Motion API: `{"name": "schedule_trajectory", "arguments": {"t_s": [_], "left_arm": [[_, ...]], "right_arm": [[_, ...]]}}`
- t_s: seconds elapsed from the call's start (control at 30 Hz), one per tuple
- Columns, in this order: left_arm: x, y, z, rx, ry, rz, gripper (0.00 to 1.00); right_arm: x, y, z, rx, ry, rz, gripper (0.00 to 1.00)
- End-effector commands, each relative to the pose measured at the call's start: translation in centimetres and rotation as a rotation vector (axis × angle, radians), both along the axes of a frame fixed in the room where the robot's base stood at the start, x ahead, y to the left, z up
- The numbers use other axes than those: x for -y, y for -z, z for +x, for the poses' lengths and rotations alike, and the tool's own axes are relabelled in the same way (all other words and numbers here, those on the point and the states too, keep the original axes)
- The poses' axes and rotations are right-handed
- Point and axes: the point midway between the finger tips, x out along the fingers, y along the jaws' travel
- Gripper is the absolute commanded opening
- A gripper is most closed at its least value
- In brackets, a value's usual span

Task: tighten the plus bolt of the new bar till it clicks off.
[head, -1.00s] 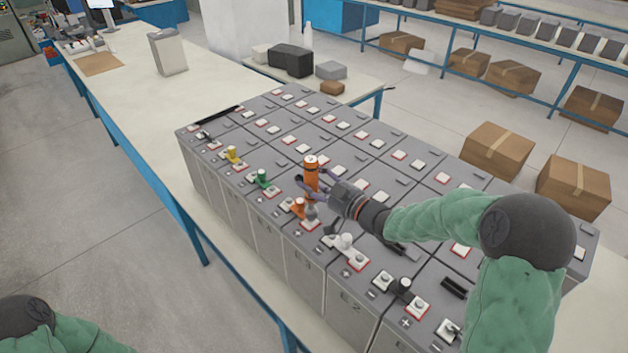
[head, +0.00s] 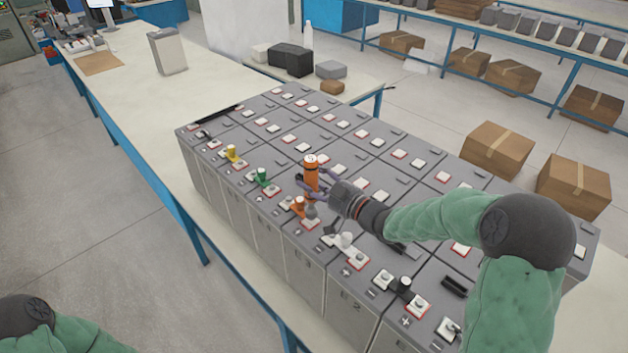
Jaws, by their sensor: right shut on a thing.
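My right gripper (head: 314,189) is shut on an orange cylindrical tool (head: 311,172), which stands upright over the front row of batteries. Below the tool a grey round part (head: 310,211) shows at a red-edged terminal (head: 309,224). An orange piece (head: 297,205) sits just left of it. The bar and bolt under the tool are largely hidden, so I cannot tell whether the bolt has clicked off. My left arm shows only at the bottom left corner; its gripper is out of view.
Grey batteries (head: 270,217) stand in rows on a long bench (head: 110,82). Along the front row are a green piece (head: 262,175), a yellow piece (head: 231,153) and a white-topped piece (head: 346,240). Cardboard boxes (head: 497,150) lie on the floor at right.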

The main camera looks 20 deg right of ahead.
Motion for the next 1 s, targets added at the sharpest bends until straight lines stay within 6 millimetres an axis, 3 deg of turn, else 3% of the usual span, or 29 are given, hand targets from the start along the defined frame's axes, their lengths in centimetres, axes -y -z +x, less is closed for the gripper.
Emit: {"name": "schedule_trajectory", "arguments": {"t_s": [1.0], "left_arm": [[0.00,0.96,0.01,0.000,0.000,0.000,0.40]], "right_arm": [[0.03,0.92,0.02,0.003,0.000,0.000,0.00]]}}
